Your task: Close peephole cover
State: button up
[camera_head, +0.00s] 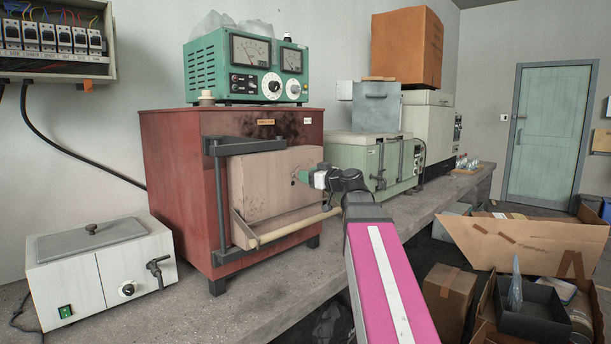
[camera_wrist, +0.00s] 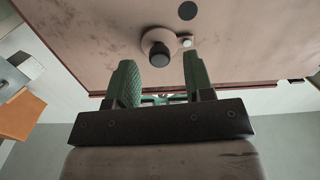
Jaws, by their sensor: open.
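The red furnace (camera_head: 180,190) stands on the bench with its pale door (camera_head: 262,190) upright across its front. In the wrist view the door face (camera_wrist: 90,30) carries a round peephole cover (camera_wrist: 146,38) with a dark knob and a small pivot bolt beside it. A dark round peephole (camera_wrist: 187,11) shows bare, apart from the cover. My gripper (camera_head: 304,176) is at the right part of the door. In the wrist view my gripper (camera_wrist: 160,76) is open, its green fingers on either side of the knob's line and seemingly short of it. Contact cannot be told.
A long wooden handle bar (camera_head: 295,226) runs along the door's lower edge, below my gripper. A dark metal frame (camera_head: 220,200) stands at the door's left. A green machine (camera_head: 365,160) stands to the right. Cardboard boxes (camera_head: 448,298) are on the floor.

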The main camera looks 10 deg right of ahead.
jog(key=shift+x, duration=1.05)
grip_shut()
